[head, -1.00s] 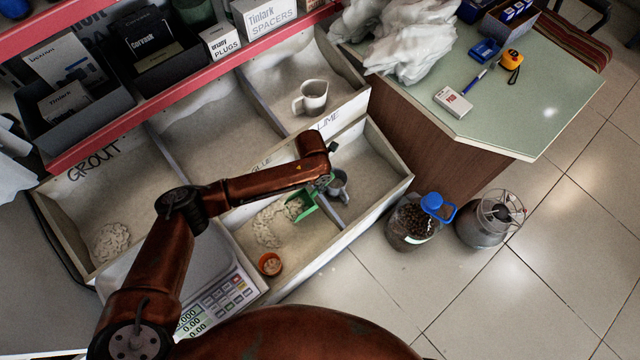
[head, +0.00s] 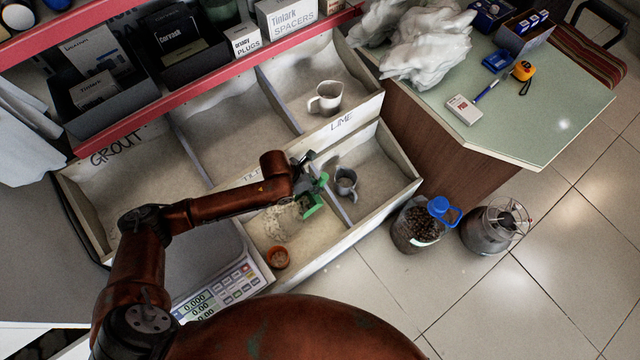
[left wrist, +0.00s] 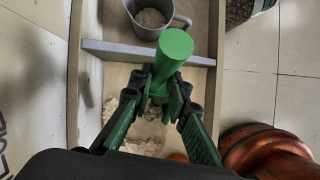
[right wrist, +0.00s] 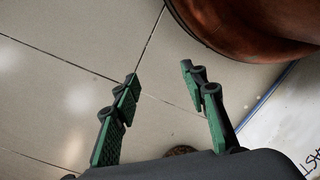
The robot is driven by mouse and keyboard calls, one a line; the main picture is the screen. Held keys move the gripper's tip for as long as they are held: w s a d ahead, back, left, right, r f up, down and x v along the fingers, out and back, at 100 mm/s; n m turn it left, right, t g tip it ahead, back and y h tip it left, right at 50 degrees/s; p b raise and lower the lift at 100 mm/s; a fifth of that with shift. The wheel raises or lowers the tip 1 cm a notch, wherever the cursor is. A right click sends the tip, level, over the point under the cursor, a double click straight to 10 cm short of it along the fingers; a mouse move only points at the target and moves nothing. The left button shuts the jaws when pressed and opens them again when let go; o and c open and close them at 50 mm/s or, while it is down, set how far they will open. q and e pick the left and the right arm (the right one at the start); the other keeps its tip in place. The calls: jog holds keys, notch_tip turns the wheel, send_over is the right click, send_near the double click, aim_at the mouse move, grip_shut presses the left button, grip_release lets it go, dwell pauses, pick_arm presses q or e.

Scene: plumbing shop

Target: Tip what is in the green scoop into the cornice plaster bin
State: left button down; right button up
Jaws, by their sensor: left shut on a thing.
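My left gripper (head: 306,188) is shut on the green scoop (head: 315,208), over the front bin with a pale powder heap (head: 280,222). In the left wrist view the scoop's round green handle (left wrist: 174,44) stands up between the fingers (left wrist: 160,95). I cannot tell what the scoop holds. Open wooden bins carry handwritten labels; GROUT (head: 118,150) and LIME (head: 342,122) are readable, and the label behind my arm is partly hidden. I cannot read a cornice plaster label. My right gripper (right wrist: 160,74) is open and empty above the floor tiles; it is not in the head view.
A grey jug (head: 346,184) stands beyond a divider, right of the scoop. An orange cup (head: 278,258) sits in the powder bin. A scale (head: 222,290) is at front left. A red-edged shelf (head: 215,80) overhangs the back.

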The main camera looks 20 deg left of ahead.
pick_arm(q)
jog(key=shift+s+a+r+t+h, duration=0.2)
jog(key=shift+s+a+t+h, duration=0.1)
jog(key=shift+s+a, duration=0.25)
jog(key=s+a+r+t+h+b, duration=0.1)
jog(key=s+a+t+h+b, duration=0.1)
jog(key=s+a+t+h, duration=0.1)
jog(key=shift+s+a+r+h, duration=0.2)
jog(key=shift+s+a+h, duration=0.2)
jog(key=shift+s+a, duration=0.5)
pick_arm(e)
notch_tip(320, 180, up, 7)
jog(key=shift+w+a, duration=0.3)
jog(key=shift+a, duration=0.1)
pick_arm(q)
jog(key=shift+w+a, duration=0.1)
jog(key=shift+w, duration=0.1)
